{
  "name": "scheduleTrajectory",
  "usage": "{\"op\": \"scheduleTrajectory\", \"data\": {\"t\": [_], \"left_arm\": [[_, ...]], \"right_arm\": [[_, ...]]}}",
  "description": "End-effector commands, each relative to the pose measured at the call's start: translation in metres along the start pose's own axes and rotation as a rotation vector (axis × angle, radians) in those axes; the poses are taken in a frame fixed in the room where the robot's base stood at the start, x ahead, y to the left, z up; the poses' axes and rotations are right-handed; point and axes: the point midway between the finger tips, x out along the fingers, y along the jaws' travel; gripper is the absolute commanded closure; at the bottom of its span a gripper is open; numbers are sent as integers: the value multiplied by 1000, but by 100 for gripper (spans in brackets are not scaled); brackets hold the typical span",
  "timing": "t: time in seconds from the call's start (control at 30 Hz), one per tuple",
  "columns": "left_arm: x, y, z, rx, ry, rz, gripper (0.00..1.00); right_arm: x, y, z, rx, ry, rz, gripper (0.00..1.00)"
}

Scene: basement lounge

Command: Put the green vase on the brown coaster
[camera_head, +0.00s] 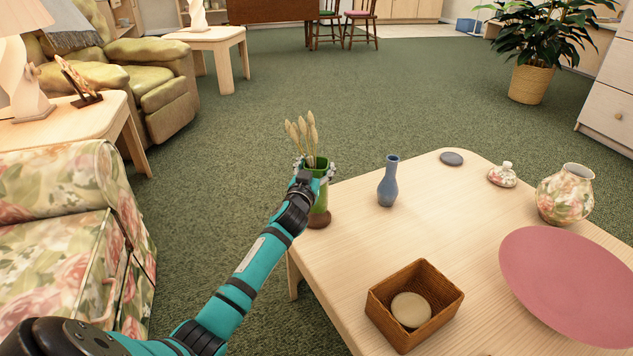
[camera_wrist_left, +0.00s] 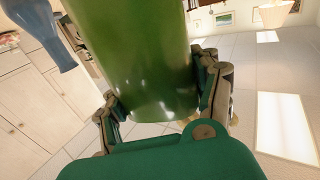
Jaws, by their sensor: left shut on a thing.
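The green vase (camera_head: 319,194) holds several dried stems and is upright near the left corner of the light wood table. My left gripper (camera_head: 312,175) is shut on it near its upper part. The brown coaster (camera_head: 319,221) shows directly under the vase at the table's edge; I cannot tell whether the vase's base touches it. In the left wrist view the vase (camera_wrist_left: 140,60) fills the space between the two fingers (camera_wrist_left: 165,105). My right gripper is not in view.
On the table (camera_head: 470,220) a blue vase (camera_head: 388,183) stands just right of the green one. A wooden box (camera_head: 450,297) with a round pale item, a pink plate (camera_head: 570,280), a floral jar (camera_head: 566,195), its lid (camera_head: 503,175) and a grey-blue disc (camera_head: 452,158) are further right.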

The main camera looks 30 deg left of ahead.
Motion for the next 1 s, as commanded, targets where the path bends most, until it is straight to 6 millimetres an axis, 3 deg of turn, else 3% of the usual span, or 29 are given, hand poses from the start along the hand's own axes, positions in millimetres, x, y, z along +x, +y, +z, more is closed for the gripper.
{"op": "scheduleTrajectory", "data": {"t": [0.23,0.6,0.63,0.8,1.0], "left_arm": [[0,1,34,0,1,1,95],[0,1,37,-1,1,1,95],[-1,1,37,0,-1,1,34],[-1,1,36,0,-1,1,12],[-1,1,36,0,-1,1,10]], "right_arm": [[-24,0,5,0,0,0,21],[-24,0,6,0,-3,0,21],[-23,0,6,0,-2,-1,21],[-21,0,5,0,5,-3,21],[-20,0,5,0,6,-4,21]]}}
